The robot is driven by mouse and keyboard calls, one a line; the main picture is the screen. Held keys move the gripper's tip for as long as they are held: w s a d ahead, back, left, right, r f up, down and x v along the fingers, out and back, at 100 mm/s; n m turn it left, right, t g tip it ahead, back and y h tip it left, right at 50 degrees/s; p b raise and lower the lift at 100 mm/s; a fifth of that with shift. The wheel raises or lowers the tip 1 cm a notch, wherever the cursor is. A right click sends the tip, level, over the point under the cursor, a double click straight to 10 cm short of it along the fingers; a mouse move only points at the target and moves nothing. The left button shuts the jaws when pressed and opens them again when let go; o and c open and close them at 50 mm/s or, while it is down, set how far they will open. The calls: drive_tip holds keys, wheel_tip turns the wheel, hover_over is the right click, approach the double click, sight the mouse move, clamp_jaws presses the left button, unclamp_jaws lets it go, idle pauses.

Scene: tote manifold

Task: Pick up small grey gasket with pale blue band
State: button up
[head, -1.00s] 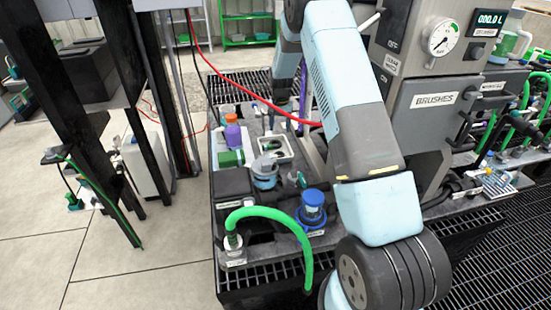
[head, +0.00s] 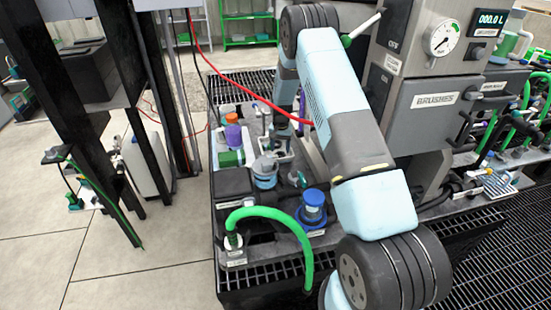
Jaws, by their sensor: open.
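My gripper (head: 280,131) is small and far off in the head view, at the end of my arm, which folds over from the right. It points down over a shallow white tray (head: 287,157) on the grey bench, with its tips at or just above the tray. The jaws are open. I cannot make out the small grey gasket with the pale blue band. The tray's contents are small and partly covered by my gripper, so the gasket may be hidden there.
Left of the tray stand a purple bottle with an orange cap (head: 233,132) and a green block (head: 230,158). In front are a grey-lidded jar (head: 265,171), a blue-lidded jar (head: 313,206) and a green hose (head: 268,212). The BRUSHES cabinet (head: 432,115) rises at right.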

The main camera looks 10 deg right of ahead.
wheel_tip(320, 180, down, 2)
drive_tip(key=shift+f, duration=0.1)
drive_tip(key=c, duration=0.8)
